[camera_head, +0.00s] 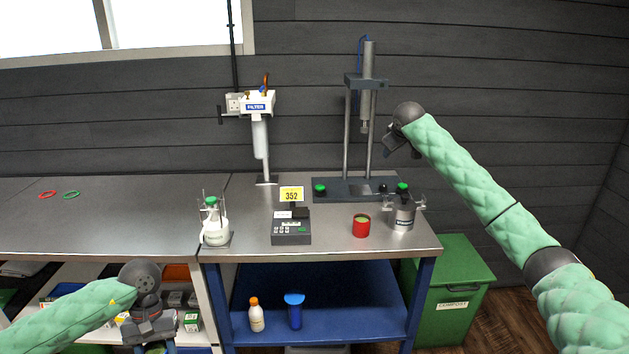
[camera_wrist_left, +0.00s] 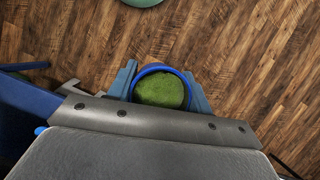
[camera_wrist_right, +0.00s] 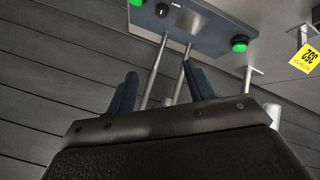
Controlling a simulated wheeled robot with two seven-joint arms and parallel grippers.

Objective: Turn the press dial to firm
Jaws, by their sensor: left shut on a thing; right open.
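The press (camera_head: 347,130) stands at the back right of the steel table, with two posts and a hanging cylinder. Its dark base (camera_head: 345,191) carries a green button at each end and a small black dial (camera_head: 383,188) near the right one. The dial (camera_wrist_right: 162,10) also shows in the right wrist view, beyond the fingers; its setting is too small to read. My right gripper (camera_head: 396,147) is open and empty, above and right of the dial, apart from it. My left gripper (camera_wrist_left: 160,90) is shut on a blue-rimmed cup (camera_wrist_left: 157,69) with green contents, low before the table.
A filter unit (camera_head: 258,105) is behind. A green compost bin (camera_head: 452,299) stands right of the table.

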